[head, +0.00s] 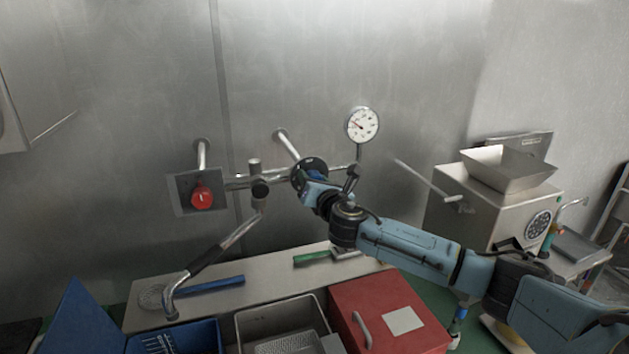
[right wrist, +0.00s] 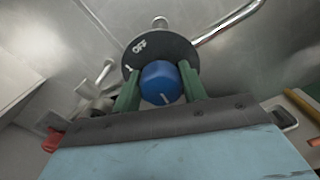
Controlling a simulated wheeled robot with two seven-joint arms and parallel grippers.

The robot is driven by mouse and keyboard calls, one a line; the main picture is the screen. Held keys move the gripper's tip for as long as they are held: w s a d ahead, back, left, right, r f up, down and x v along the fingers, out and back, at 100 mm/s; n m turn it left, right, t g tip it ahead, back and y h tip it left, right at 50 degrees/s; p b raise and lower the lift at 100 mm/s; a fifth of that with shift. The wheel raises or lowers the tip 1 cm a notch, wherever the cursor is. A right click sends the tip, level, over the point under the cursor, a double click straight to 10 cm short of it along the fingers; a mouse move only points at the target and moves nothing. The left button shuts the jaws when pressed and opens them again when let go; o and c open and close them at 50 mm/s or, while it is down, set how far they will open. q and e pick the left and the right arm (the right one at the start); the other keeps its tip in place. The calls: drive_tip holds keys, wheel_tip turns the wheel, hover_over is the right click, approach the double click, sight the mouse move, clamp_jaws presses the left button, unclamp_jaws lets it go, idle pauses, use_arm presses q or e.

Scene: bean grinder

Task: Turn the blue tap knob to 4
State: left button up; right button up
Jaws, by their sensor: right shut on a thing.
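The blue tap knob (right wrist: 161,83) sits in front of a round black dial plate (right wrist: 150,50) marked "OFF" in the right wrist view. A white line shows on the knob's lower front. My right gripper (right wrist: 160,88) has its two green fingers on either side of the knob and is shut on it. In the head view the dial plate (head: 309,172) is on the wall pipework, and my right gripper (head: 317,186) reaches it from the lower right, hiding most of the knob. The dial's number 4 cannot be made out. My left gripper is not in view.
A red knob (head: 202,196) on a square plate is left of the dial. A pressure gauge (head: 362,125) stands above right. A spout (head: 215,250) hangs over the counter, with a red-lidded box (head: 385,312) below. A grinder (head: 490,205) stands right.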

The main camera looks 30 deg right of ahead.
drive_tip(key=shift+f, duration=0.1)
idle(0.4)
drive_tip(key=o, duration=1)
drive_tip(key=b+v, duration=0.2)
drive_tip(key=v, duration=1.1)
drive_tip(key=shift+s, duration=0.2)
